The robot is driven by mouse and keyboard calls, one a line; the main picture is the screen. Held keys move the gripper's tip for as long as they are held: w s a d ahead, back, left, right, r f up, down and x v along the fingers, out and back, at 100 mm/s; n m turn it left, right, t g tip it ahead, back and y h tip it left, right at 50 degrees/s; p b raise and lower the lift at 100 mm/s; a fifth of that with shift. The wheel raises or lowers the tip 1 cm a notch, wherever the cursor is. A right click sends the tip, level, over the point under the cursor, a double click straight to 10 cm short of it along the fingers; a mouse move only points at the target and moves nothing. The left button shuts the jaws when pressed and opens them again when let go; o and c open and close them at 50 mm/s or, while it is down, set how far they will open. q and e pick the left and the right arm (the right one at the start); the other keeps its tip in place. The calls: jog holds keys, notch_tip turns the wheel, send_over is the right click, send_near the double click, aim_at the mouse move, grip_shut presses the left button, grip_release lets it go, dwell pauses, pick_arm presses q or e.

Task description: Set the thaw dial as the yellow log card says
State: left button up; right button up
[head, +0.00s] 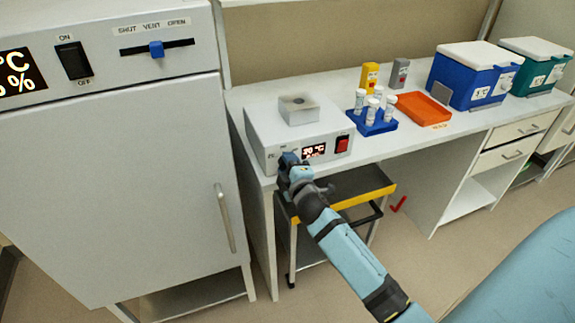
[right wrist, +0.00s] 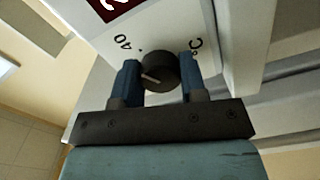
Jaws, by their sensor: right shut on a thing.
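The thaw dial is a round dark knob (right wrist: 160,72) with a pale pointer line, on the front of a white box (head: 262,128). In the right wrist view the line points left, and "40" and "°C" are printed near the knob. My right gripper (head: 290,160) is shut on the dial, one blue finger on each side; the gripper hides the dial in the head view. The box's red-lit display (head: 315,150) shows a °C reading, perhaps 20. A yellow upright block (head: 370,76) stands on the bench; I cannot tell whether it is the log card. My left gripper is out of view.
A red switch (head: 342,144) sits right of the display. A metal block (head: 298,109) is on top of the box. A blue rack of tubes (head: 371,126), an orange tray (head: 424,108) and cool boxes (head: 470,75) stand right. A dark-topped cart (head: 350,184) is under the bench.

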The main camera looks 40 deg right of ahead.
jog(key=o, duration=0.9)
jog(key=shift+o, duration=0.2)
pick_arm(q)
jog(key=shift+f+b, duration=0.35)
jog(key=shift+b, duration=0.1)
pick_arm(e)
jog(key=v, duration=1.4)
jog(key=shift+w, duration=0.1)
jog(key=s+a+f+m+g+y, duration=0.45)
jog(key=s+a+f, duration=0.3)
jog(key=f, duration=0.25)
jog(key=s+a+f+m+g+y, duration=0.35)
jog(key=s+a+f+m, duration=0.35)
jog(key=f, duration=0.3)
pick_arm(q)
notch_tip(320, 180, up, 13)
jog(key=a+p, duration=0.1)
jog(key=p, duration=1.4)
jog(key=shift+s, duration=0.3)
pick_arm(e)
notch_tip(320, 180, up, 14)
jog(key=n+t, duration=0.1)
jog(key=n, duration=0.1)
jog(key=shift+w+d+t, duration=0.2)
jog(key=shift+d+t, duration=0.1)
jog(key=shift+d, duration=0.05)
